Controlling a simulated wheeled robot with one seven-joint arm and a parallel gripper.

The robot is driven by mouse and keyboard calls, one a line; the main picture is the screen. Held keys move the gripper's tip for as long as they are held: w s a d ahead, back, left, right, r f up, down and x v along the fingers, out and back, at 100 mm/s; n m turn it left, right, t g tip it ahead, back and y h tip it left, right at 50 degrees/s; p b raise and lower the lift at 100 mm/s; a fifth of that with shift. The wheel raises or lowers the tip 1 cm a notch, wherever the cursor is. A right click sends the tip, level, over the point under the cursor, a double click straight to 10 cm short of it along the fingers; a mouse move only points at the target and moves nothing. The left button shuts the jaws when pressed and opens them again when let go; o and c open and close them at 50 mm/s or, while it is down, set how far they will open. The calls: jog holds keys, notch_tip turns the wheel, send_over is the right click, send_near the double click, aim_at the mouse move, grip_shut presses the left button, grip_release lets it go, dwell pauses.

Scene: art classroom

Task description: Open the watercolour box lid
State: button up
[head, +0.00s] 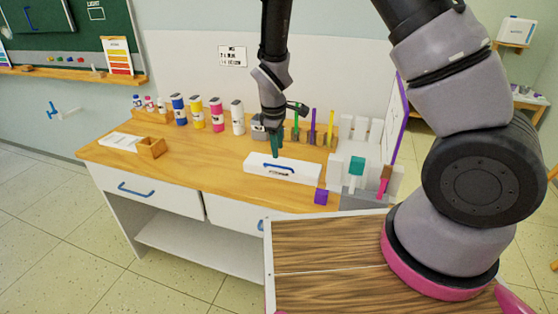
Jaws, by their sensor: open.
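The watercolour box (283,170) is a long white box on the wooden table, with a blue handle and small dark lettering on its front. Its lid looks closed. My gripper (275,156) points down at the back left part of the box, its greenish fingertips close to the top edge. I cannot tell whether the fingertips touch the box. The gripper is open, and I see nothing between its fingers.
Several paint bottles (198,112) stand behind the box to the left. Upright coloured sticks (312,127) stand behind it.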

aim_at(281, 164)
jog(key=f, duration=0.4)
jog(key=w+f, duration=0.1)
jog(key=f, duration=0.1)
jog(key=shift+d+f, duration=0.25)
grip_shut()
dwell(1.2)
